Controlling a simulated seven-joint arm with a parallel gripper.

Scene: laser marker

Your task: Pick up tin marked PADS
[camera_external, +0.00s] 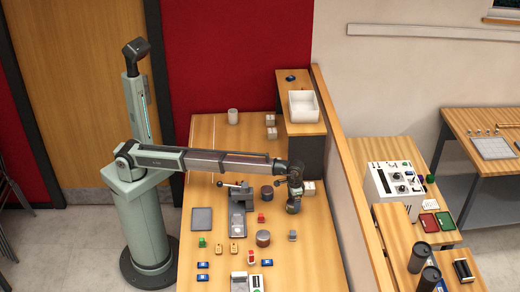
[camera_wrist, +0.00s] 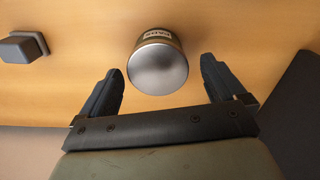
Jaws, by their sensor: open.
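A round metal tin (camera_wrist: 158,65) with a plain grey lid is in the upper middle of the wrist view. In the external view my gripper (camera_external: 293,206) hangs over the right part of the table.
A small grey block (camera_wrist: 22,47) lies left of the tin in the wrist view. A grey lever device (camera_external: 240,198) stands left of my gripper. Several small coloured items lie at the table's front. A wooden partition (camera_external: 352,200) runs along the right side.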

